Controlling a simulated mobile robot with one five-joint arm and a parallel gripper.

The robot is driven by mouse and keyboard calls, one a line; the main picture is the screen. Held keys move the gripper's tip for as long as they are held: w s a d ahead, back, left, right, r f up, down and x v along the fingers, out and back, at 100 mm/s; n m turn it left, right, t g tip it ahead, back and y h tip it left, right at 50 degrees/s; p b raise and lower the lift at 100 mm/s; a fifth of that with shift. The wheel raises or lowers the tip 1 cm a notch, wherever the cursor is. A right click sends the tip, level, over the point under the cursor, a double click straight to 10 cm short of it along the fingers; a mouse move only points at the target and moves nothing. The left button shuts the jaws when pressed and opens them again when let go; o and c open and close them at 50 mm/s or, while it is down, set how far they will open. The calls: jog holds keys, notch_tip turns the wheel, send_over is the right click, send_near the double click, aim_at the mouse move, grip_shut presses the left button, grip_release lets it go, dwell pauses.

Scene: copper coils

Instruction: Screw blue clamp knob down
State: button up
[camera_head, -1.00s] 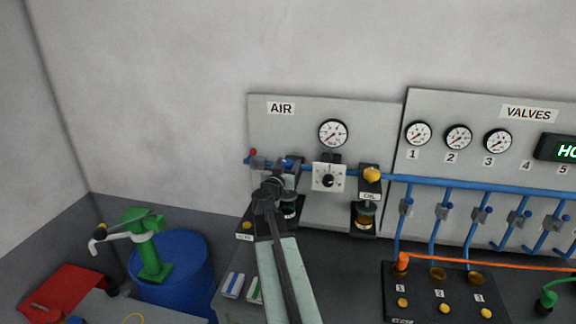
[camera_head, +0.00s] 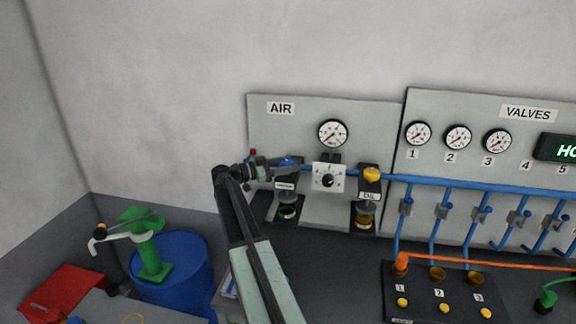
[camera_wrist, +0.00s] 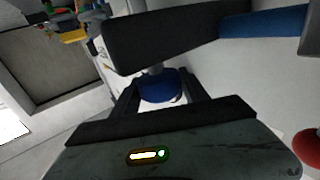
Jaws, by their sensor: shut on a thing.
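The blue clamp knob (camera_head: 289,160) sits on top of the dark filter unit (camera_head: 286,185) at the left of the AIR panel. In the wrist view the blue knob (camera_wrist: 158,85) lies between my two dark fingers, under a dark block (camera_wrist: 170,38). My gripper (camera_head: 284,164) comes in from the left, roughly level, in the head view, and is shut on the knob (camera_wrist: 160,92). The fingers hide the knob's sides.
A dial regulator (camera_head: 328,178) and an oil unit with a yellow knob (camera_head: 371,174) stand just to the right. A gauge (camera_head: 333,132) is above. A blue pipe (camera_head: 450,183) runs right. A red knob (camera_wrist: 308,147) is close by in the wrist view.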

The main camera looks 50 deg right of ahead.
jog(key=shift+w+m+g+y, duration=0.1)
jog(key=shift+m+g+y, duration=0.6)
jog(key=shift+g, duration=0.4)
jog(key=shift+m, duration=0.3)
jog(key=o, duration=1.4)
jog(key=shift+c, duration=0.2)
jog(key=v, duration=0.7)
jog(key=shift+w+a, duration=0.2)
jog(key=shift+a, duration=0.05)
